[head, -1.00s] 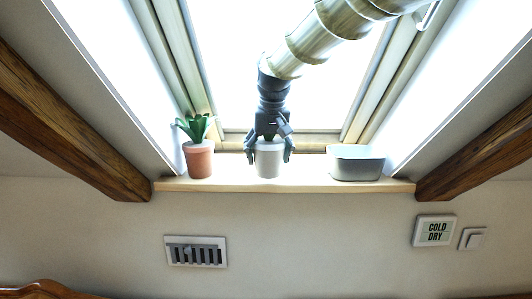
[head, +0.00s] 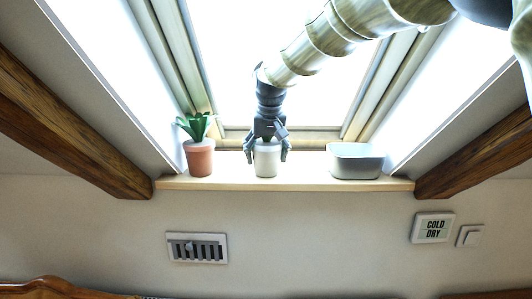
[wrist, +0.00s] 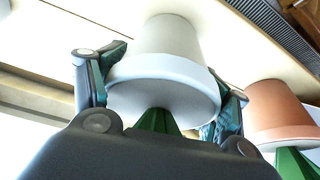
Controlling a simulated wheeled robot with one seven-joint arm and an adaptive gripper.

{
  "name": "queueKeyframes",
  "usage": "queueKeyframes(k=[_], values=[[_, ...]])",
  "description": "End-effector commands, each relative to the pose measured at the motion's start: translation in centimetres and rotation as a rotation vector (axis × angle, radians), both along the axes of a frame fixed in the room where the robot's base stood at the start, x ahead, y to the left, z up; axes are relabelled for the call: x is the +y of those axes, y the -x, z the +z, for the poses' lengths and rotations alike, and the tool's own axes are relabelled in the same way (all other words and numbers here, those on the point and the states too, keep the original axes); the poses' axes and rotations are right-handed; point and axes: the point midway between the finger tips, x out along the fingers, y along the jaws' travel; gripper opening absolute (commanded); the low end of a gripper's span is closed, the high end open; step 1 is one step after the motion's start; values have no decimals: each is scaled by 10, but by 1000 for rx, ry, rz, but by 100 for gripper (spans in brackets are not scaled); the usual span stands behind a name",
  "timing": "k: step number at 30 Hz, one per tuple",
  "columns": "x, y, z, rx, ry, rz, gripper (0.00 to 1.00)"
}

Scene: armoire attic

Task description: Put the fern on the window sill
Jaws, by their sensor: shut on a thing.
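A pale grey-white pot (head: 266,160) with a green plant stands upright on the window sill (head: 300,184), near its middle. It looks like the fern, but my gripper hides most of its leaves. My gripper (head: 266,150) comes down from above, with one finger on each side of the pot, and is shut on it. In the wrist view the pot (wrist: 165,75) sits between the fingers, its base against the sill, with some green (wrist: 158,121) showing below the rim.
A terracotta pot (head: 200,163) with a broad-leaved green plant stands to the left on the sill. A grey-green tub (head: 355,163) stands to the right. Gaps separate both from the held pot. Wooden beams (head: 70,135) slope down on both sides, and the skylight is behind.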

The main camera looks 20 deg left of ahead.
Motion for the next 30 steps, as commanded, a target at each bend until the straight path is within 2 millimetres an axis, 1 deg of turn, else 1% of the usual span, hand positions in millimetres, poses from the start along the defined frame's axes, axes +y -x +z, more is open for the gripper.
queueKeyframes(k=[2, 3, 5, 6, 17, 21, 23, 28, 29, 30], values=[[0, 0, -1, -1, 0, 0, 31], [0, 0, -2, 1, 0, 0, 80], [0, 0, -2, 1, 0, 0, 91], [0, 0, -2, 1, 0, 0, 98], [0, 0, -2, 0, 0, 0, 99], [0, 1, 2, -1, 0, 0, 99], [-1, 2, 6, -2, -1, 0, 99], [-5, 10, 24, -2, 0, 0, 99], [-6, 12, 28, -2, 0, 0, 99], [-8, 17, 27, 0, 1, 0, 99]])
